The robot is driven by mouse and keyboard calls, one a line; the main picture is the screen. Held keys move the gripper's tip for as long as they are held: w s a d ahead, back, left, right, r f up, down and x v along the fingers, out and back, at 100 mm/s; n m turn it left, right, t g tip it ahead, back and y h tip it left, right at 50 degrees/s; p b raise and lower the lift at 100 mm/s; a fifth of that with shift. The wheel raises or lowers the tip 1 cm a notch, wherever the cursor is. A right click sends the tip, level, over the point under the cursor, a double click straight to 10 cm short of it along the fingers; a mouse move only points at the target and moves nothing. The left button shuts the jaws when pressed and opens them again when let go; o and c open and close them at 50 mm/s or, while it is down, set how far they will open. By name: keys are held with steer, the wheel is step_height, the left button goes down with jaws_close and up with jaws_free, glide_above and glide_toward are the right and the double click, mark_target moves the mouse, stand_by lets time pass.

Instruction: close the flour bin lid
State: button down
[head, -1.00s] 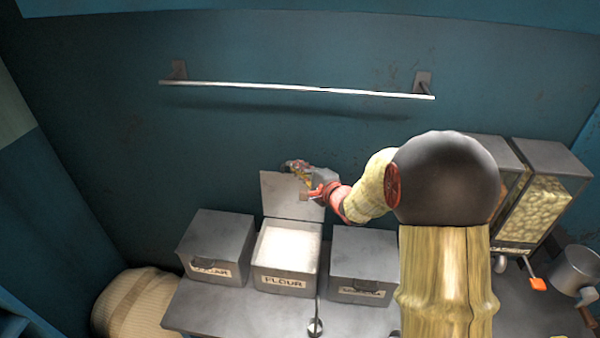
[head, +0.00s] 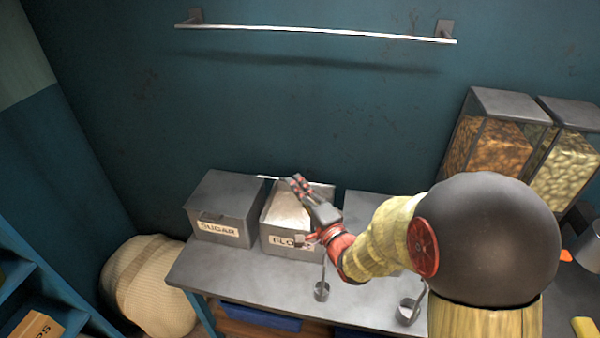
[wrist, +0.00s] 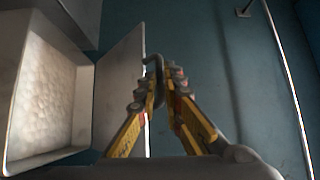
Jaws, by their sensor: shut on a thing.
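The flour bin (head: 290,240) is a grey metal box with a FLOUR label, partly hidden by my gripper in the head view. White flour (head: 287,213) shows inside, so the bin is open. The lid stands up from the back and looks nearly edge-on (head: 266,177) in the head view. In the wrist view the lid (wrist: 118,95) is a flat grey panel beside the open bin (wrist: 88,110). My gripper (wrist: 163,85) is shut on the dark lid handle (wrist: 154,66), with a finger on each side. In the head view my gripper (head: 297,187) is above the bin.
A closed sugar bin (head: 225,208) stands left of the flour bin. Another grey bin (head: 368,205) stands to the right, partly behind my arm. Metal scoops (head: 322,291) are at the table's front. A rail (head: 310,29) runs along the wall; clear dispensers (head: 490,140) stand right.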

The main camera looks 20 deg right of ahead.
step_height(320, 180, down, 6)
steer(key=s+a+b, duration=0.1)
steer(key=s+b, duration=0.1)
steer(key=shift+s+a, duration=0.15)
steer(key=shift+s, duration=0.1)
steer(key=c, duration=2.2)
jaws_free()
steer(key=shift+w, duration=0.25)
steer(key=shift+s, duration=0.15)
steer(key=s+d, duration=0.1)
steer(key=s, duration=1)
steer(key=shift+s+d+f, duration=0.25)
steer(key=shift+s+d, duration=0.05)
steer(key=shift+s, duration=0.05)
steer(key=shift+c, duration=0.5)
